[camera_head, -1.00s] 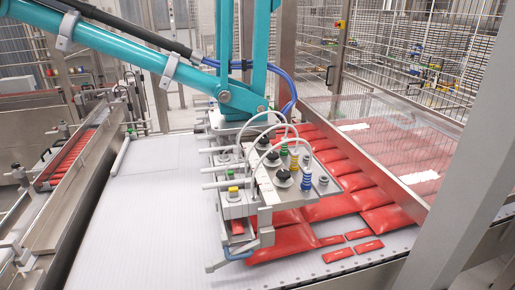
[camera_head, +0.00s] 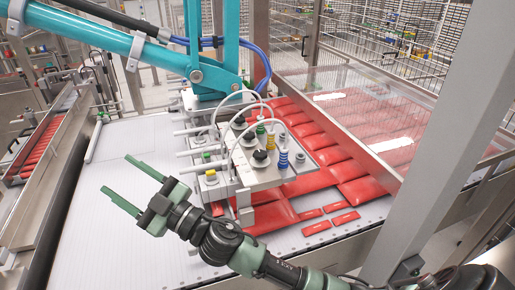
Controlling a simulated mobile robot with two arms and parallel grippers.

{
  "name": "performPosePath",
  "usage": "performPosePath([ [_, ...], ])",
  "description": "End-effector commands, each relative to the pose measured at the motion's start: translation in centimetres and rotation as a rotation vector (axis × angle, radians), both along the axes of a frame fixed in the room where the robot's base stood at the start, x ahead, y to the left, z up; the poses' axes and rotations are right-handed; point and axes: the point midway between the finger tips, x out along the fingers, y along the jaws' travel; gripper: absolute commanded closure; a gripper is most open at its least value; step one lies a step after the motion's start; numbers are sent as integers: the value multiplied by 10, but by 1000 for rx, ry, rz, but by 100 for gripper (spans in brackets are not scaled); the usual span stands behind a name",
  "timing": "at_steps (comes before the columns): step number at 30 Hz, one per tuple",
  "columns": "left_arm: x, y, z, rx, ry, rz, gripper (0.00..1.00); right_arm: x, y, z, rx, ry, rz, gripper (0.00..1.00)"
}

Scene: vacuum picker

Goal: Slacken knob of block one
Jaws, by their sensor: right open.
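The vacuum picker head (camera_head: 245,172) hangs over the belt with several knobs and fittings on its metal plate. A black knob (camera_head: 260,158) stands near the plate's front, and another black knob (camera_head: 238,122) is farther back. Small side blocks line the left side; one has a yellow button (camera_head: 211,176) and another a green one (camera_head: 206,156). I cannot tell which block is block one. My right gripper (camera_head: 118,174) is open and empty, left of the picker head and apart from it, fingers pointing left over the white belt. My left gripper is out of view.
Red packets (camera_head: 345,170) lie under and right of the picker head, with small red packets (camera_head: 331,208) in front. A clear guard panel (camera_head: 385,110) stands at the right. The teal picker arm (camera_head: 100,35) crosses above. The white belt (camera_head: 110,235) is bare at left.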

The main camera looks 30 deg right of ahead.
Motion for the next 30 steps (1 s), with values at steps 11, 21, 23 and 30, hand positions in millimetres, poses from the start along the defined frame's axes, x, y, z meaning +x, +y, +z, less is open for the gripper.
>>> performPosePath([
  [11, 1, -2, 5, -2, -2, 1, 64, -30, 76, -65, -958, -136, 774, 41],
  [21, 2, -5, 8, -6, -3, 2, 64, 47, -205, -73, -1826, 807, 476, 41],
  [23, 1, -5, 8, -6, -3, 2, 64, 46, -246, -54, -1870, 960, 368, 41],
  [30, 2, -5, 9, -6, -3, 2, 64, 35, -316, -12, -1901, 1248, 142, 41],
])
